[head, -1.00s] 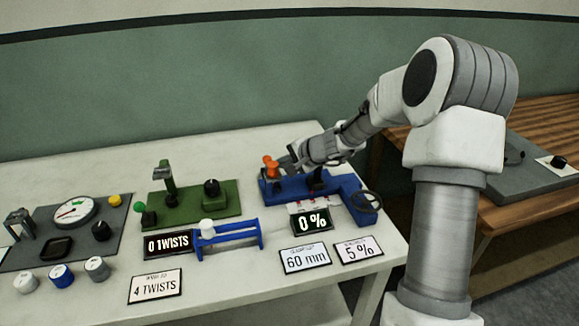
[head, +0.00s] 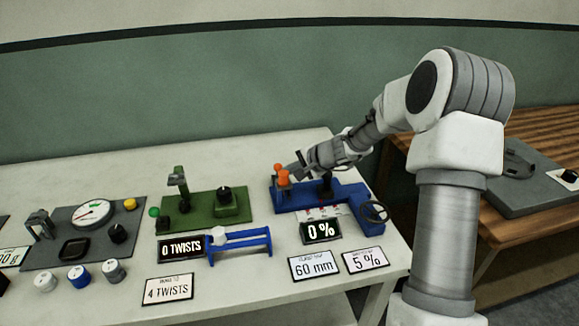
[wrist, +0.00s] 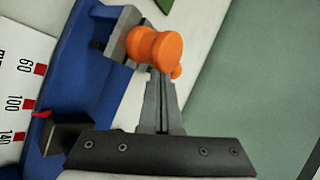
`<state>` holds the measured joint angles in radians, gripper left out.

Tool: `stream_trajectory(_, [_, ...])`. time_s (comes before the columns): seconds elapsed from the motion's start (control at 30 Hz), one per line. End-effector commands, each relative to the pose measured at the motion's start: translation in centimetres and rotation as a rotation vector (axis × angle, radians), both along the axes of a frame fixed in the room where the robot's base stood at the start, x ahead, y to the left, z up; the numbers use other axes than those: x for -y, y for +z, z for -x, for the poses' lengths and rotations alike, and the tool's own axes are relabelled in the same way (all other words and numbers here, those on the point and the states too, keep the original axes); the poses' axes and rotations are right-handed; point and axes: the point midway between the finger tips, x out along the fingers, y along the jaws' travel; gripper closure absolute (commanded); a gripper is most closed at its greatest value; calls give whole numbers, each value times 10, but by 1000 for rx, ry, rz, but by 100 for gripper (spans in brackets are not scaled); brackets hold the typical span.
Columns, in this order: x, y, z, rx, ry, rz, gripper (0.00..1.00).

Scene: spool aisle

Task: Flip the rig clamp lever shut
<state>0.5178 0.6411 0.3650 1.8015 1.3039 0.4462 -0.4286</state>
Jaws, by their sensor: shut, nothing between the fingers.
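The blue rig (head: 345,190) stands at the right end of the white table. Its clamp lever has an orange knob (head: 283,177) at the rig's left end; the knob also shows large in the wrist view (wrist: 155,46). A smaller orange part shows beside it, partly hidden. My gripper (head: 293,172) is shut and empty, right beside the orange knob. In the wrist view the closed fingers (wrist: 160,90) point at the knob and overlap its lower edge. I cannot tell whether they touch it. The lever's arm is mostly hidden.
The rig has a scale with a red pointer (wrist: 42,114) by a black block (wrist: 68,130), and a handwheel (head: 374,211). A 0 % display (head: 320,231) and cards stand in front. A green twist device (head: 205,207) and blue stand (head: 240,243) are to the left.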

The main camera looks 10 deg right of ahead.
Motion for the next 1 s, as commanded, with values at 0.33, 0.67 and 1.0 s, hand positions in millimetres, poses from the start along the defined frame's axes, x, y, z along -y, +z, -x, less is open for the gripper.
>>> stream_trajectory(0.33, [0, 5, -2, -32, 1, 1, 100])
stream_trajectory(0.67, [0, 14, -8, -108, 1, 1, 100])
stream_trajectory(1.0, [-1, 19, -17, -228, 2, 2, 100])
